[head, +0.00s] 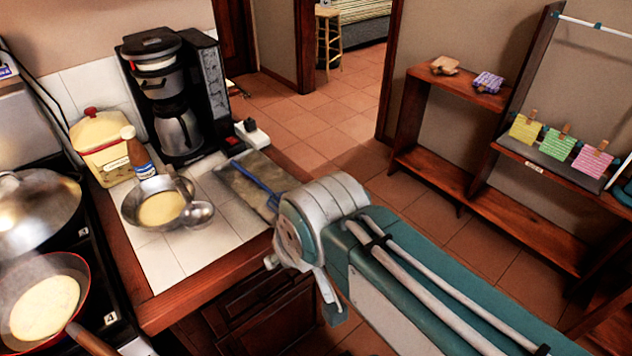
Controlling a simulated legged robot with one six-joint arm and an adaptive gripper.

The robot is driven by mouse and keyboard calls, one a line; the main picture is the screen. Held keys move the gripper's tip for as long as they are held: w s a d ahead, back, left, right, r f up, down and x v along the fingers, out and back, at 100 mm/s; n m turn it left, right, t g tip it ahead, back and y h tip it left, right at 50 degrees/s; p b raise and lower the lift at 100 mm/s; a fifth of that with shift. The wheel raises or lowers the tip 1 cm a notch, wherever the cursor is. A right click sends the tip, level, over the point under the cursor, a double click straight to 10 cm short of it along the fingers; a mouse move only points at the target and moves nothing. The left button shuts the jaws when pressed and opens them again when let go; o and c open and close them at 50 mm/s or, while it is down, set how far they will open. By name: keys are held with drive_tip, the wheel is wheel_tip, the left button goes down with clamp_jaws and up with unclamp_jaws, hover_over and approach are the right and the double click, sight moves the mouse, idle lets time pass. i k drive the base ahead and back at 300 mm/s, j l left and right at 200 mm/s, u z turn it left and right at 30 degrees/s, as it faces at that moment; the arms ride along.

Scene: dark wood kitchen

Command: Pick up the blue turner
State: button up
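The blue turner (257,182) lies on a dark grey-green board (236,186) on the tiled counter, left of my arm. Its blue, narrow part runs diagonally toward the board's right side, and its lower right end is close to my arm in the picture and may be partly hidden by it. My teal and white arm comes in from the lower right, and its rounded joint stands in front of the counter's right edge.
A steel pan (128,212) with pale contents and a ladle (197,214) stand left of the board. A coffee maker (217,90) stands behind. A stove with pans is at the far left. Open tiled floor (350,125) and a wooden shelf (440,172) lie to the right.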

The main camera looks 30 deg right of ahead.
sight(233, 162)
drive_tip(key=l+z, duration=0.25)
drive_tip(key=j+u, duration=0.1)
drive_tip(key=u, duration=1.5)
drive_tip(key=z, duration=1.6)
drive_tip(key=i+l+u, duration=0.5)
drive_tip(key=l, duration=0.2)
drive_tip(key=k, duration=0.05)
